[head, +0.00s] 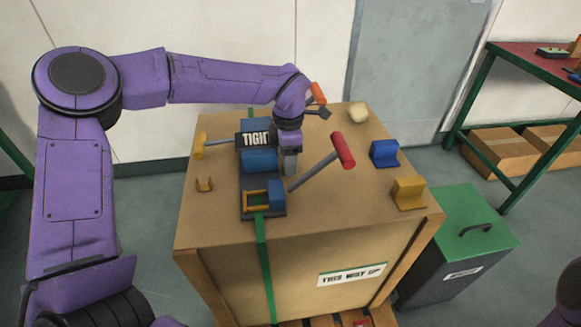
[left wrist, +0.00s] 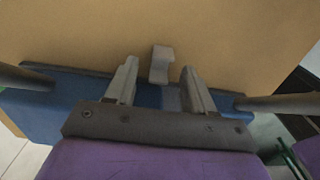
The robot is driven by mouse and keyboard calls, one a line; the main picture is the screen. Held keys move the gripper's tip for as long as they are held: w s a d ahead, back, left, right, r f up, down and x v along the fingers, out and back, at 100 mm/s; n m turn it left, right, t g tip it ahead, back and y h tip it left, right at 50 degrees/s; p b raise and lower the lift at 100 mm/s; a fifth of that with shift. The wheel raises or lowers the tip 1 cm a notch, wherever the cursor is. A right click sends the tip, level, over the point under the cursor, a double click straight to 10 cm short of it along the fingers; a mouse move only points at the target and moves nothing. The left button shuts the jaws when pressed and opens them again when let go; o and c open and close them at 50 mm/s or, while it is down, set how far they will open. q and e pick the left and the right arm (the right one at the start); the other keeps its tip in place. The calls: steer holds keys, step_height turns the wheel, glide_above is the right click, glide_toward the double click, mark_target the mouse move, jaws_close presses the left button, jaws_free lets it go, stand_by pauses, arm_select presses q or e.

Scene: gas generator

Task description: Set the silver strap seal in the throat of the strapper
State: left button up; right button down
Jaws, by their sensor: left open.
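The strapper (head: 262,161), a blue and black tool, sits on top of the crate over the green strap. Its yellow-framed opening (head: 257,198) is at the near end. My left gripper (head: 289,163) points down at the strapper's right side. It is open. In the left wrist view, the silver strap seal (left wrist: 162,64) lies on the cardboard between the fingertips (left wrist: 158,70), with gaps on both sides. The strapper's blue body (left wrist: 60,98) is close beside it. I cannot make out the silver seal in the head view. My right gripper is not in view.
The strapper's red-gripped lever (head: 343,150) sticks out near my gripper. A green-lidded bin (head: 465,215) stands right.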

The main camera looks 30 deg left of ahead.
arm_select(q)
jaws_close()
